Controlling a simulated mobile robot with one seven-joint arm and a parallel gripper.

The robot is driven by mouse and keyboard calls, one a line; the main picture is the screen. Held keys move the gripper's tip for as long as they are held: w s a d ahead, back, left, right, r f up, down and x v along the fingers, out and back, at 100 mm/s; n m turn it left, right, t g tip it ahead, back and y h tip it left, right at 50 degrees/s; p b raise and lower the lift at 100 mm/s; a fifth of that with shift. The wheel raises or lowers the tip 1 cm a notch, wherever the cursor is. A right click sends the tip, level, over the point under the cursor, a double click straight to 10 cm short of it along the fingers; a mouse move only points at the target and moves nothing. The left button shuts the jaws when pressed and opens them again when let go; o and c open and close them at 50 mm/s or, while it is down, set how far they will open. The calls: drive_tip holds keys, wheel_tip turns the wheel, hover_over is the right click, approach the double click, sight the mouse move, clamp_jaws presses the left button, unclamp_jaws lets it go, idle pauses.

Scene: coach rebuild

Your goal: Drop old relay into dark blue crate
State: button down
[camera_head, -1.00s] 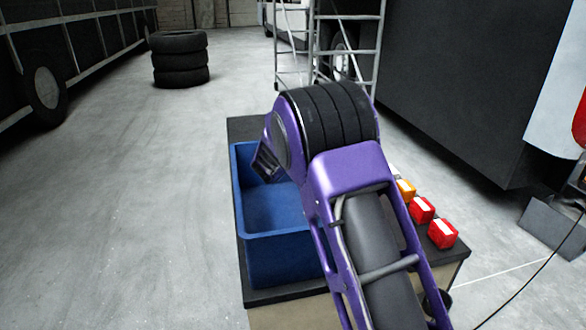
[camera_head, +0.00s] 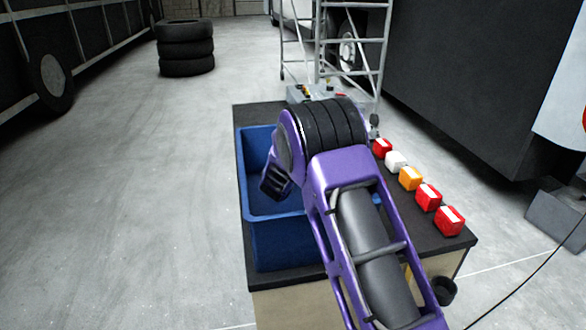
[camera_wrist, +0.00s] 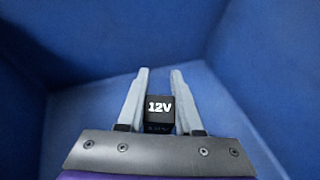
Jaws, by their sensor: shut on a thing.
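The dark blue crate (camera_head: 285,243) stands on the left part of a dark-topped bench. My gripper (camera_wrist: 160,90) is shut on the old relay (camera_wrist: 160,112), a small black block marked "12V" in white. In the wrist view the relay sits between the two grey fingers, with blue crate walls (camera_wrist: 265,60) around and the crate floor below. I cannot tell how high it is above the floor. In the head view my purple arm reaches over the crate and hides the fingers and the relay.
A row of several red, white and orange lamps (camera_head: 410,178) lies along the bench's right side (camera_head: 400,228). A metal scaffold (camera_head: 345,45) stands behind. Stacked tyres (camera_head: 186,48) are at the back left. The floor to the left is clear.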

drive_tip(key=shift+f+b, duration=0.6)
drive_tip(key=shift+b, duration=0.15)
drive_tip(key=c, duration=0.6)
unclamp_jaws()
drive_tip(key=shift+r, duration=0.1)
drive_tip(key=r+p, duration=0.1)
drive_tip(key=p, duration=0.1)
drive_tip(key=shift+r+p, duration=0.3)
drive_tip(key=shift+r, duration=0.1)
drive_tip(key=v, duration=0.5)
drive_tip(key=b+v, duration=0.1)
drive_tip(key=v, duration=0.1)
drive_tip(key=shift+s+f, duration=0.25)
drive_tip(key=shift+s, duration=0.05)
